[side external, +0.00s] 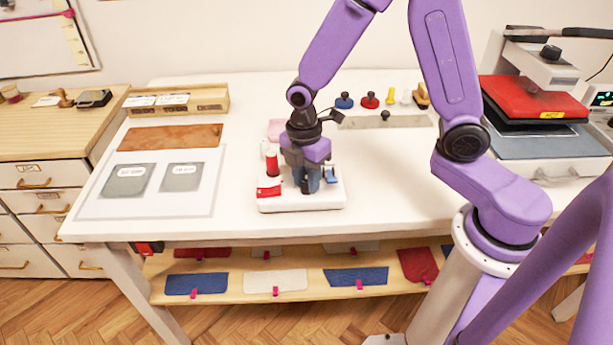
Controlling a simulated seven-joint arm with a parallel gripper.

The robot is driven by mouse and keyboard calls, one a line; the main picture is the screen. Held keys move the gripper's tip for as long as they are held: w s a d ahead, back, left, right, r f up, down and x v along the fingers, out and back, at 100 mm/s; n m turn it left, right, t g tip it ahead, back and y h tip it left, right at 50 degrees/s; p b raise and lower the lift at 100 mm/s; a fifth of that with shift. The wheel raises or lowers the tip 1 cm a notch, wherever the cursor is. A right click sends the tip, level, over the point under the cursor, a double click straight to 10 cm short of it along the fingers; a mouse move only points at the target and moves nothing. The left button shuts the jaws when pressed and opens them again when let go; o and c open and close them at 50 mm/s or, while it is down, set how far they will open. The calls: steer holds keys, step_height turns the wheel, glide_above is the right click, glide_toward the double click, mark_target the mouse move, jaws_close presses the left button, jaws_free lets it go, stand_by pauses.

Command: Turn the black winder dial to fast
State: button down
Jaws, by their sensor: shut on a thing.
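The winder is a low white box (272,204) near the front edge of the white table, with a red spool (271,163) standing on its left part, a red tag at its front left and a small blue part (331,176) at its right. My gripper (309,186) points straight down over the middle of the winder, its fingers low against the top. It is shut on the black winder dial, which is mostly hidden between the fingers. The dial's pointer and any speed marks cannot be made out from here.
A red-topped press (528,100) stands at the right. Blue and red knobs (370,100) and a yellow piece stand at the back. A wooden tray (178,104) and a sheet with two grey patches (90,200) lie at the left. The table right of the winder is clear.

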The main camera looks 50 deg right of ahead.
steer(key=m, duration=0.6)
steer(key=shift+m, duration=0.3)
steer(key=m, duration=0.3)
steer(key=shift+m, duration=0.3)
steer(key=m, duration=0.3)
steer(key=shift+m+y, duration=0.3)
steer(key=m, duration=0.5)
steer(key=shift+t, duration=0.3)
steer(key=shift+m, duration=2.5)
